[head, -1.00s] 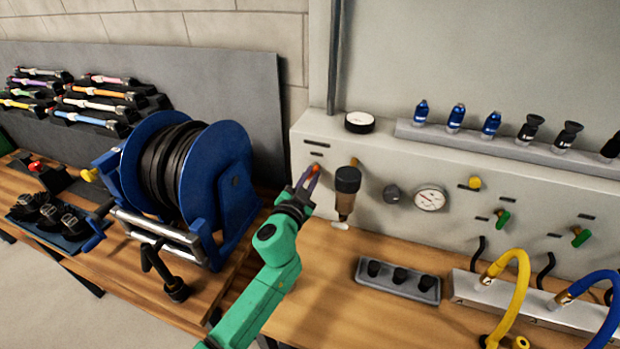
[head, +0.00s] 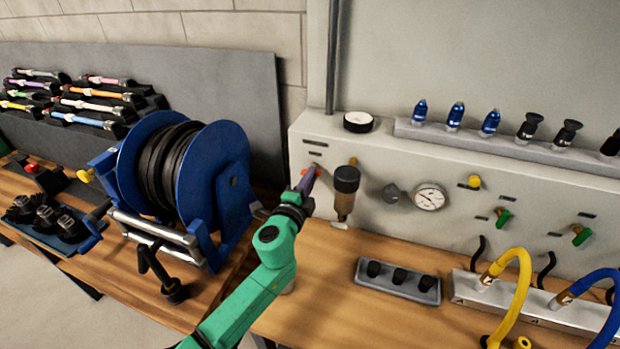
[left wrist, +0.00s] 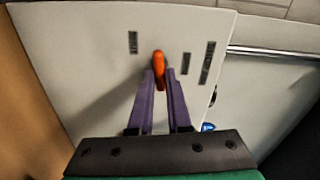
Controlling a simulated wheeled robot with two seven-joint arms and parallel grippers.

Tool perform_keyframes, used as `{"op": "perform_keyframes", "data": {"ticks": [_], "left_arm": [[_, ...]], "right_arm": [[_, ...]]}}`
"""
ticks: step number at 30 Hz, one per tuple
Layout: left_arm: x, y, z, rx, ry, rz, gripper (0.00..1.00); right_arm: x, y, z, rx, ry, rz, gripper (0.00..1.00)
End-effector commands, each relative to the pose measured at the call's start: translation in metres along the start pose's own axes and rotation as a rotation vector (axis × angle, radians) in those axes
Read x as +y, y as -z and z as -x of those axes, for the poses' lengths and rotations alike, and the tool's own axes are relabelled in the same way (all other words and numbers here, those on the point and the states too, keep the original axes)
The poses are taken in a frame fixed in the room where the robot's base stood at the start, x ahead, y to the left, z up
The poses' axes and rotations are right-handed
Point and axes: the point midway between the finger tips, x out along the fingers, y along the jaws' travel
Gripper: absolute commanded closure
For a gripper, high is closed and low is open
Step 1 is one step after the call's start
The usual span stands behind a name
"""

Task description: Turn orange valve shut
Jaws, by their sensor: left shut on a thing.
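The orange valve (left wrist: 158,63) sits on the pale panel, and its handle shows between the tips of my left gripper (left wrist: 160,84) in the left wrist view. The handle runs up and down in that view. In the head view my left gripper (head: 308,180) reaches the left end of the panel, and only a small bit of orange (head: 305,171) shows at its tips. Its purple fingers are shut on the valve handle. My right gripper is in neither view.
A brown-and-black filter unit (head: 345,195) stands just right of my left gripper, with a gauge (head: 429,197) further right. A blue hose reel (head: 218,175) stands close on the left. A black-capped tray (head: 398,281) lies on the wooden bench.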

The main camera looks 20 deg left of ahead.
Motion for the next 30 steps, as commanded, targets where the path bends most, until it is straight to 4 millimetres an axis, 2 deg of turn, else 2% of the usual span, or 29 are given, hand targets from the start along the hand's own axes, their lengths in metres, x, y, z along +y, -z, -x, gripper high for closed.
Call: {"op": "perform_keyframes", "data": {"ticks": [10, 25, 26, 27, 28, 30], "left_arm": [[0.0022, -0.0004, 0.0001, -0.001, -0.003, -0.141, 1.0], [0.0025, -0.0004, 0.0002, 0.0, -0.003, -0.163, 1.0], [0.0025, -0.0004, 0.0002, 0.0, -0.003, -0.163, 0.8], [0.0024, -0.0004, 0.0002, 0.0, -0.003, -0.163, 0.65], [0.0023, -0.0003, 0.0002, 0.0, -0.003, -0.162, 0.54], [0.002, -0.0003, 0.0001, 0.0, -0.002, -0.162, 0.54]], "right_arm": [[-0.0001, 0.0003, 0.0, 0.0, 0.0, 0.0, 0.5], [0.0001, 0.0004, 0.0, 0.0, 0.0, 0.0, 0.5], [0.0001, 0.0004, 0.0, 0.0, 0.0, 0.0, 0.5], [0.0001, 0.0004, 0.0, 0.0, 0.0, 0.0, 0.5], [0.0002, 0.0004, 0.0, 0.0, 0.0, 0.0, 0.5], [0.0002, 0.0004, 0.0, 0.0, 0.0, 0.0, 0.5]]}}
